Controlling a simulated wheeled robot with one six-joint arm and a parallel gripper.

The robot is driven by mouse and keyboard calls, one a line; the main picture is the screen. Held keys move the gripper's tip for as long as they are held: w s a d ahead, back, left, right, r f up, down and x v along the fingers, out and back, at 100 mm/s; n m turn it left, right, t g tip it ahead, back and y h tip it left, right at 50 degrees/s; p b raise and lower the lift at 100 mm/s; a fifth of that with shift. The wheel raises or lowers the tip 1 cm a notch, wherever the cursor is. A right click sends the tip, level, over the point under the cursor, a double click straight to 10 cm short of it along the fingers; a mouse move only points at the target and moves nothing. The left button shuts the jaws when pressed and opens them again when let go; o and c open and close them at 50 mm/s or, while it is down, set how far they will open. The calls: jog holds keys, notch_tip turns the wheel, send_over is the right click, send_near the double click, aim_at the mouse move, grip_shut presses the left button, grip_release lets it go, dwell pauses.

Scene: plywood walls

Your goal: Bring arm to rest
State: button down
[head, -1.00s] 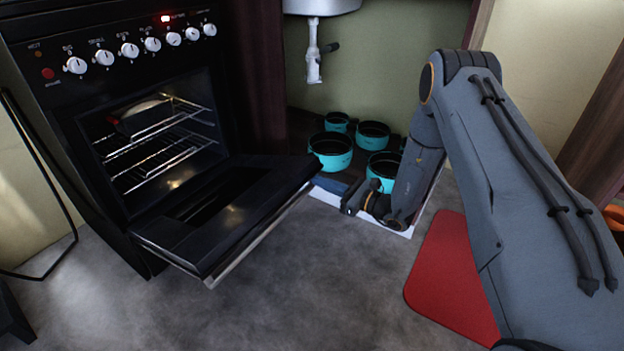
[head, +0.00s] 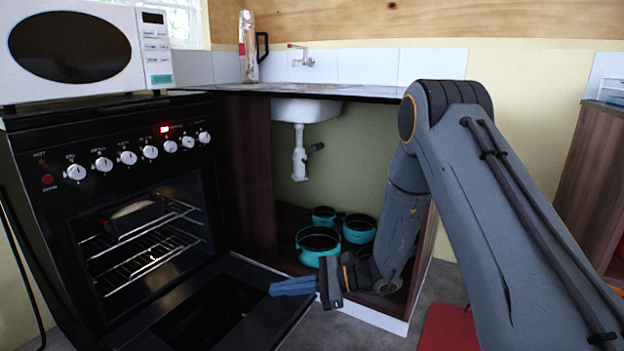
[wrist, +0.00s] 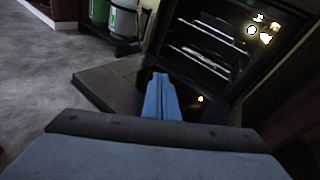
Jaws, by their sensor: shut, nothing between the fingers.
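My gripper (head: 292,287) is shut and empty. Its blue fingers point left in the head view, in front of the sink cabinet and close to the open oven door (head: 205,305). I cannot tell how far apart they are from the door. My arm (head: 480,190) is bent, rising at the right and folding down to the gripper. In the wrist view the shut blue fingers (wrist: 161,98) point toward the open oven (wrist: 215,45).
Several teal pots (head: 318,243) stand in the open cabinet under the sink (head: 305,109). The oven holds a dark tin (head: 133,217) on its upper rack. A microwave (head: 85,50) sits on the stove. A red mat (head: 447,328) lies on the floor at the lower right.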

jog(key=s+a+r+n+g+h, duration=0.25)
jog(key=s+r+n, duration=0.2)
jog(key=s, duration=0.45)
jog(key=s+a+r+n+g+h, duration=0.25)
jog(key=s+r+n+h, duration=0.2)
jog(key=s, duration=0.35)
jog(key=s+d+r+n+t+h, duration=0.25)
jog(key=s+d+n+h, duration=0.2)
jog(key=s+n, duration=0.3)
jog(key=s+d+r+n+t+h, duration=0.2)
jog(key=s+d+r+n+h, duration=0.15)
jog(key=s+d+n, duration=0.35)
jog(key=d+r+m+p, duration=0.3)
jog(key=d+r+p, duration=0.7)
jog(key=r+p, duration=0.3)
jog(key=d+r+m+p, duration=0.4)
jog(key=d+r+p, duration=0.5)
jog(key=p, duration=1.1)
notch_tip(320, 180, up, 4)
jog(key=shift+s+d+r+h, duration=0.1)
jog(key=shift+s+d+h, duration=0.2)
jog(key=shift+d, duration=0.05)
jog(key=c, duration=1.7)
grip_release()
jog(key=shift+d, duration=0.1)
jog(key=shift+c, duration=0.2)
jog(key=shift+m, duration=0.25)
